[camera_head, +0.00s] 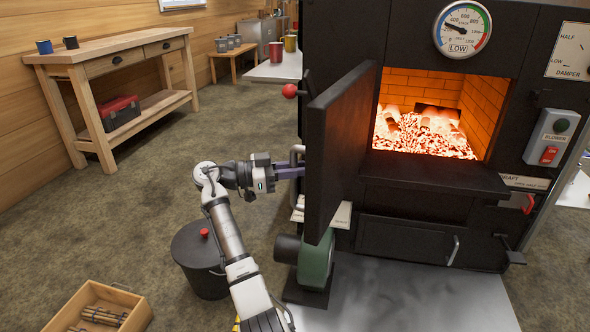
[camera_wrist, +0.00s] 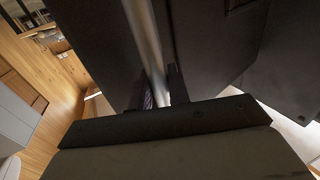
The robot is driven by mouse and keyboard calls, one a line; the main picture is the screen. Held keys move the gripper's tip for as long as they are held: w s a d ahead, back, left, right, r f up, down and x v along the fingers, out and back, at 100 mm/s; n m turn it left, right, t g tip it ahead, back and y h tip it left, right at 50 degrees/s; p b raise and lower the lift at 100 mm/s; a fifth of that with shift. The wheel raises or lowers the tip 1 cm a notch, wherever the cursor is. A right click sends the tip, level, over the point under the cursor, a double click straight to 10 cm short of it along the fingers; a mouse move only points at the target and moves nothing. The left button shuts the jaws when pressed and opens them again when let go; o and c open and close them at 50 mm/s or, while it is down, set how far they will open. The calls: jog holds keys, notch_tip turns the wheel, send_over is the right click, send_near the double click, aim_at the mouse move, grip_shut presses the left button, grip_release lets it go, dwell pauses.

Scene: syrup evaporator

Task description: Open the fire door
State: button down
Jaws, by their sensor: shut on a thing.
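The black fire door (camera_head: 340,150) stands swung wide open to the left of the firebox opening in the head view. Glowing coals (camera_head: 425,135) show inside the firebox. My gripper (camera_head: 297,171) is shut on the pale metal door handle (camera_head: 297,153) at the door's left side. In the wrist view the handle bar (camera_wrist: 150,50) runs down between my fingers (camera_wrist: 162,92), close against the dark door face (camera_wrist: 100,40). The exact finger contact is partly hidden by the gripper body.
A black lidded bucket (camera_head: 201,262) stands under my arm, with a wooden crate (camera_head: 100,308) at front left. A green blower (camera_head: 316,262) sits below the door. A wooden workbench (camera_head: 110,50) stands along the left wall. The floor between bench and bucket is clear.

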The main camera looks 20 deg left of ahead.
jog(key=shift+s+a+f, duration=0.15)
jog(key=shift+f, duration=0.1)
jog(key=c, duration=1.4)
grip_release()
jog(key=shift+a, duration=0.1)
jog(key=shift+r, duration=0.1)
jog(key=v, duration=1.3)
jog(key=shift+s+a, duration=0.15)
jog(key=shift+a, duration=0.15)
